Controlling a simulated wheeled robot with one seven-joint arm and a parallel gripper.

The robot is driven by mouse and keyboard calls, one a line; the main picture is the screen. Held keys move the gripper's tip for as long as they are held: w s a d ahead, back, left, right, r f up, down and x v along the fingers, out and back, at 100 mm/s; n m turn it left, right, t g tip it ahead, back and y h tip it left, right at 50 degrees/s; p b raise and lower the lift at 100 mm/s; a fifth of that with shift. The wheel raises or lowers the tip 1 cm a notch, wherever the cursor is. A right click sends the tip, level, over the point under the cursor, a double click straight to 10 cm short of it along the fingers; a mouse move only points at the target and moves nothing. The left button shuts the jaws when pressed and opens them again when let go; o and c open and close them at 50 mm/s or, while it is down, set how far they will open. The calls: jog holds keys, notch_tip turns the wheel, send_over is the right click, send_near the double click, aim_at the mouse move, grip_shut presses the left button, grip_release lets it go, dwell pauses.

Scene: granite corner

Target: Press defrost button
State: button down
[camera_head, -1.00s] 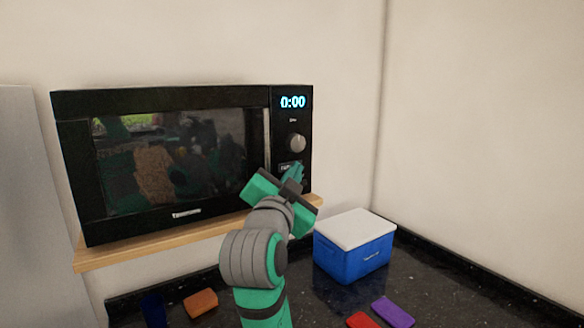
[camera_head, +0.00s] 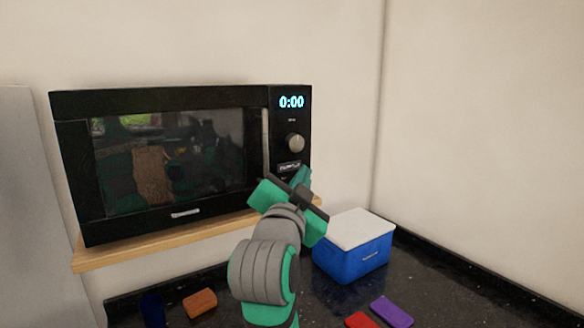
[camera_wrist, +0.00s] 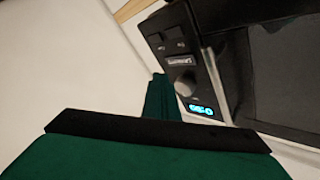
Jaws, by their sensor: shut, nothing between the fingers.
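A black microwave (camera_head: 180,98) stands on a wooden shelf, its display (camera_head: 291,102) reading 0:00. Its control panel on the right has a round knob (camera_head: 295,143) and, below it, a small labelled strip (camera_head: 289,167) whose text is too small to read surely. In the wrist view the panel is turned over, with the strip (camera_wrist: 179,60) and two dark buttons (camera_wrist: 166,44) beside it. I cannot tell which one is defrost. My gripper (camera_head: 304,176) is shut and empty at the panel's lower right, hiding part of it. Its green fingers (camera_wrist: 160,96) appear beside the panel; contact is unclear.
The wooden shelf (camera_head: 150,246) juts out below the microwave. A blue cooler with a white lid (camera_head: 352,256) stands on the dark counter to the right. Orange (camera_head: 200,303), red (camera_head: 361,320) and purple (camera_head: 392,312) items lie on the counter.

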jog(key=shift+s+d, duration=0.55)
jog(key=shift+s, duration=0.3)
jog(key=shift+s+d, duration=0.5)
jog(key=shift+s, duration=0.35)
jog(key=shift+w, duration=0.1)
